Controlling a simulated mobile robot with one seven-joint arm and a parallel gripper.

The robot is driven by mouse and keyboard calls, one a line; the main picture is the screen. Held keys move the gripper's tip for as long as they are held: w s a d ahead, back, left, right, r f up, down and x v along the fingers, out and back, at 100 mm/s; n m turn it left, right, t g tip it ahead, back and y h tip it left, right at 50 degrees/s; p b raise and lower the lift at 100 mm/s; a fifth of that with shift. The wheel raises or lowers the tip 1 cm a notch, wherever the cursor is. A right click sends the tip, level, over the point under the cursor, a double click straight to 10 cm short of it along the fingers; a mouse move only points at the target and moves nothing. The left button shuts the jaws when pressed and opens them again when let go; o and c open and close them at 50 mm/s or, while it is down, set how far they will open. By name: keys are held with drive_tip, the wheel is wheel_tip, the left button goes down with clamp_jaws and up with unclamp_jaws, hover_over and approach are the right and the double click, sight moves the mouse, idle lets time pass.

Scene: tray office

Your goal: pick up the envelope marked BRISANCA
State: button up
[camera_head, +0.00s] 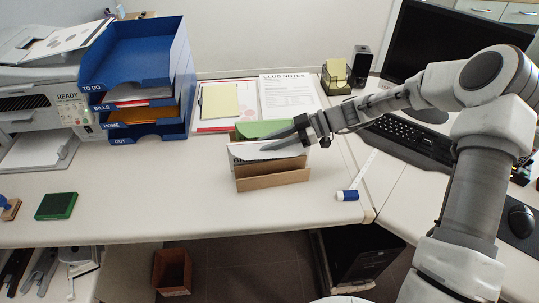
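A brown holder (272,181) stands on the desk near the middle. White envelopes (252,153) stand upright in it, with a green one (262,128) behind them. Dark print shows at the left end of the front white envelope, but it is too small to read, so I cannot tell which envelope is marked BRISANCA. My gripper (284,144) reaches in from the right, with its fingers over the top edges of the envelopes. I cannot tell whether the fingers are apart or closed on an envelope. The fingers and wrist hide part of the holder's right side.
A blue letter tray stack (137,82) and a printer (35,118) stand at the left. A blue-capped item (347,195) lies right of the holder, near a keyboard (412,142). A green pad (56,206) lies front left. The desk left of the holder is clear.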

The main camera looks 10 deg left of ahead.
clamp_jaws()
